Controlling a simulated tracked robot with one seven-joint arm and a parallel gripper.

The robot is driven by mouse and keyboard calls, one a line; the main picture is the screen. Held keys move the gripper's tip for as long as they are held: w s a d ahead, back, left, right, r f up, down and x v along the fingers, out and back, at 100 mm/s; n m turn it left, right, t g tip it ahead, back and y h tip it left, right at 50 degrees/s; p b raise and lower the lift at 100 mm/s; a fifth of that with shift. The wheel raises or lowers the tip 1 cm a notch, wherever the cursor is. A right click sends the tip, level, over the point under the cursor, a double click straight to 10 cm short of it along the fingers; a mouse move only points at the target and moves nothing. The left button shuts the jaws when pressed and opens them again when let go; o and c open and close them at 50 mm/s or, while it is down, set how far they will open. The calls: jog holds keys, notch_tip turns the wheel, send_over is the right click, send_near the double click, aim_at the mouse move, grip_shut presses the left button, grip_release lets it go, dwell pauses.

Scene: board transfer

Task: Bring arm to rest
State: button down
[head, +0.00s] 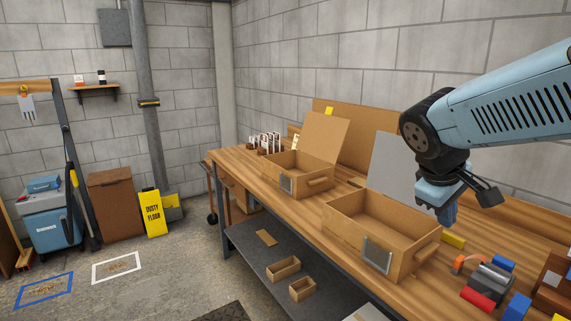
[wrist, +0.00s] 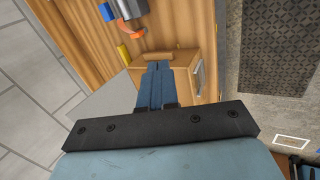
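My blue arm reaches in from the right in the head view. My gripper (head: 441,208) hangs above the right end of the near open wooden box, apart from the workbench (head: 330,222). In the wrist view my gripper (wrist: 156,66) shows two blue fingers lying side by side with almost no gap. It looks shut, and nothing shows between the fingers. The near wooden box (head: 345,228) has its grey lid raised and looks empty where I can see inside. My fingers hide part of it in the wrist view.
A second open wooden box (head: 284,183) stands farther left on the bench. Coloured blocks and a grey part (head: 491,281) crowd the bench's near right. A lower shelf (head: 262,252) holds small trays. A yellow floor sign (head: 153,213) stands by the wall. Floor at left is mostly clear.

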jog(key=s+a+r+m+t+y, duration=0.2)
jog(key=s+a+m+y, duration=0.2)
jog(key=s+a+m, duration=0.1)
jog(key=shift+a+t+y, duration=0.4)
jog(key=shift+a, duration=0.5)
jog(key=shift+s, duration=0.1)
